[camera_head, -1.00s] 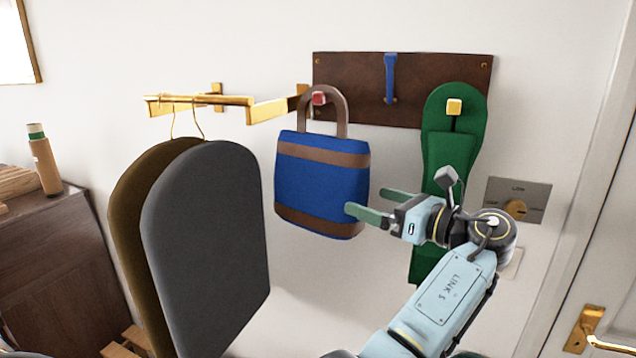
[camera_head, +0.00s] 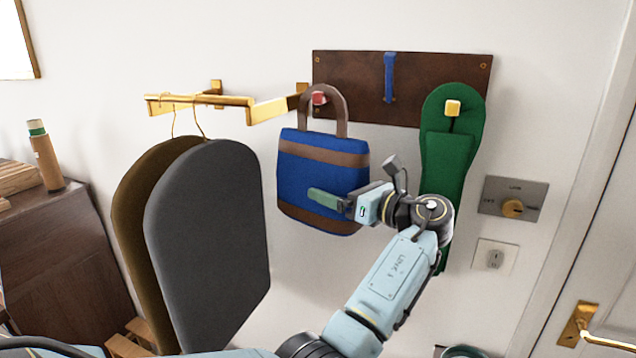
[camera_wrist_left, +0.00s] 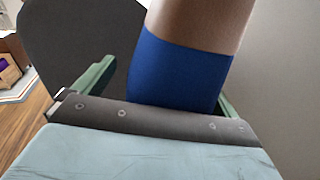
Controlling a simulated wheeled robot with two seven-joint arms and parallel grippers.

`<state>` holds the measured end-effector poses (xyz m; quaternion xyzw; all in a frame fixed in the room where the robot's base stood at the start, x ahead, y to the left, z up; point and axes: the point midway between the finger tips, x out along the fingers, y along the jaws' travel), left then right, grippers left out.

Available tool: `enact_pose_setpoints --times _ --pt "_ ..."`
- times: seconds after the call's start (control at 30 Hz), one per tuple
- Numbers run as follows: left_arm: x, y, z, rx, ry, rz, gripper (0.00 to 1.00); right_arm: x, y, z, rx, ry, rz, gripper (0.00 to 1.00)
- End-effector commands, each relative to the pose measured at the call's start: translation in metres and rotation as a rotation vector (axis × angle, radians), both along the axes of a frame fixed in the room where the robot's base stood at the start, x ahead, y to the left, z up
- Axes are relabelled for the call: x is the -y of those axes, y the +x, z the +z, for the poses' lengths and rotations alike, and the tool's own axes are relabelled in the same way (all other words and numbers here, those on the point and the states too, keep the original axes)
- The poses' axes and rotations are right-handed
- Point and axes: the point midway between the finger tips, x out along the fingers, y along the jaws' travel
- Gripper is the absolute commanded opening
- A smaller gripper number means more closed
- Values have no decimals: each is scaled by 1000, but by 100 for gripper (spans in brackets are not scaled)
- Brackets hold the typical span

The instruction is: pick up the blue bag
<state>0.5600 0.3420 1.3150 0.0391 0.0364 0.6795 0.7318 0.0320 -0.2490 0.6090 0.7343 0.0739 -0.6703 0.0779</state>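The blue bag (camera_head: 298,176) has brown bands and hangs by its brown handle from a red peg (camera_head: 319,98) on the wall board. My left gripper (camera_head: 326,196) is at the bag's lower right side, with one green finger in front of the bag. The other finger is hidden behind the bag in the head view. In the left wrist view the bag (camera_wrist_left: 178,72) is between the two spread green fingers, with a gap to the left finger. Whether the right finger touches the bag is unclear. My right gripper is out of view.
A brown board (camera_head: 358,72) also holds a blue strap (camera_head: 389,78) and a green hanging item (camera_head: 447,150), close to my left arm. A grey garment bag (camera_head: 208,240) hangs left of the bag from a brass rail (camera_head: 202,98). A door handle (camera_head: 588,325) is at right.

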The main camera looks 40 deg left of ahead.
Motion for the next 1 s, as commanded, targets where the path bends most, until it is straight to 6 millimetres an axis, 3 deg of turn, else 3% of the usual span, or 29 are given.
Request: enact_pose_setpoints --times 0.07,0.4,0.77,1.0 --pt "0 0 0 0 0 0 86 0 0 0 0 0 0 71" --pt "0 0 2 3 3 1 41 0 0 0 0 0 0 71" --pt "1 0 9 5 3 1 40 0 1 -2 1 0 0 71" --pt "1 0 40 9 2 1 40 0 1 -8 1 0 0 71"
